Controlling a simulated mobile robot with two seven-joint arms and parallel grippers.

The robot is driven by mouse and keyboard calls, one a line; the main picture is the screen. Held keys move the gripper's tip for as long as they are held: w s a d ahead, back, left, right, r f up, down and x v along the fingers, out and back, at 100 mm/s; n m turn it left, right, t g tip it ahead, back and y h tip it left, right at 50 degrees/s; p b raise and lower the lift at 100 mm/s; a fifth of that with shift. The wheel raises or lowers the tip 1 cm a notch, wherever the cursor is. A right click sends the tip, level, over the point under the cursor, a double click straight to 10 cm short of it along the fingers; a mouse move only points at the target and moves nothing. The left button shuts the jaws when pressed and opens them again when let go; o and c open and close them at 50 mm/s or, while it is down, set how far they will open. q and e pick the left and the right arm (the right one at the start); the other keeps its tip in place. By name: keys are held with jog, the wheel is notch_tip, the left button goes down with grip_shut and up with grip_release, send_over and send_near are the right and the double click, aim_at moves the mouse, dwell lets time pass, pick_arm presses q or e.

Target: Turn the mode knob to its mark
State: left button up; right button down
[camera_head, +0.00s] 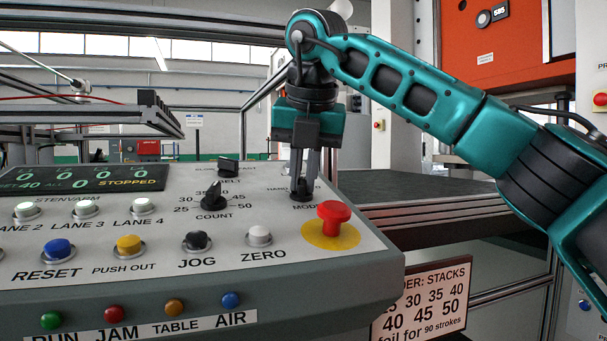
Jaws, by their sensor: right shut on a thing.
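The mode knob (302,194) is a small black knob at the right of the sloped control panel (340,262), above the partly covered MODE label. My right gripper (304,182) comes down on it from above, with its fingers shut on the knob. The fingers hide most of the knob, so its pointer direction cannot be told. Part of the lettering around it is also hidden. My left gripper is not in view.
A red mushroom button (334,217) on a yellow disc stands close in front of the mode knob. The black count knob (214,195) is to the left, and the belt knob (228,166) behind it. Several push buttons line the panel. A stacks sign (425,300) hangs at right.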

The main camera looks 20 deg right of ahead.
jog(key=shift+m, duration=1.2)
jog(key=c, duration=1.2)
grip_release()
jog(key=shift+o, duration=0.2)
jog(key=p+v, duration=0.2)
jog(key=v, duration=1.1)
jog(key=shift+p, duration=0.3)
jog(key=shift+w+a, duration=0.1)
